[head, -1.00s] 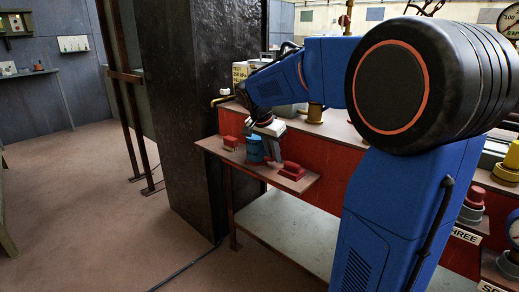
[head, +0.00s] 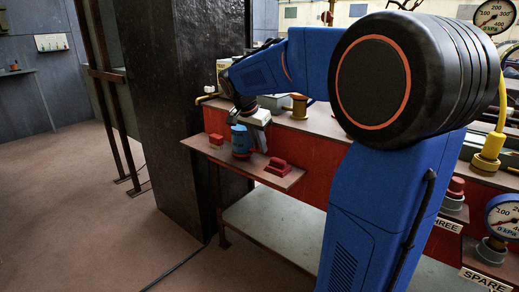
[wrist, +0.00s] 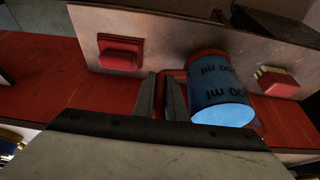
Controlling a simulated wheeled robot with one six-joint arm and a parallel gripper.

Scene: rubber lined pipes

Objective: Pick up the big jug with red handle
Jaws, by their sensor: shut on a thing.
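The big jug (head: 241,141) is a blue cylinder with dark "ml" lettering in the wrist view (wrist: 218,88). It is at the wooden shelf (head: 205,149), between two red items. Its red handle (wrist: 180,74) shows partly at its left side in the wrist view. My gripper (wrist: 161,97) is shut on the handle, with its fingers close together beside the jug. In the head view my gripper (head: 260,138) is just right of the jug. Whether the jug's base touches the shelf is hard to tell.
A red block (head: 278,167) sits on the shelf right of the jug. A red-and-pale brush-like item (head: 215,141) sits to its left. A dark pillar (head: 180,110) stands behind left. Gauges and pipe fittings (head: 488,155) stand at the right.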

